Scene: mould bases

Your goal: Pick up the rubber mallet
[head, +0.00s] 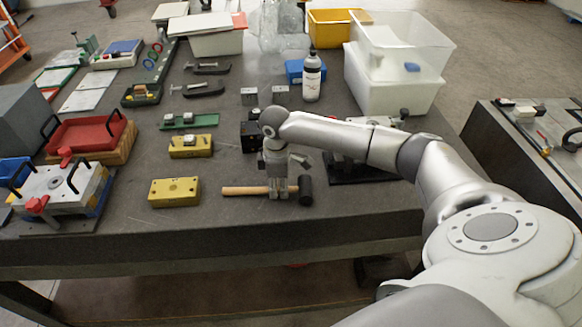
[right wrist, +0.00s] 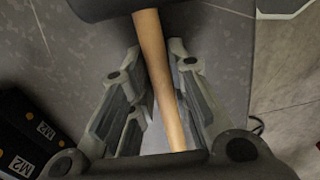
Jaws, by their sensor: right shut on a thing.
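The rubber mallet has a light wooden handle (head: 240,190) and a black head (head: 306,190). It lies level, left to right, near the front edge of the dark workbench in the head view. My right gripper (head: 279,194) points down and is shut on the handle close to the head. In the right wrist view the handle (right wrist: 158,70) runs between the fingers (right wrist: 154,55), with the black head (right wrist: 105,7) at the top edge. I cannot tell whether the mallet touches the bench. My left gripper is not in view.
Yellow blocks (head: 174,192) lie left of the mallet. A black block (head: 251,137) stands behind my right gripper. A mould base (head: 58,183) and a red tray (head: 87,135) are at the left. A bottle (head: 312,78) and a clear bin (head: 402,45) stand behind. The bench front (head: 190,229) is bare.

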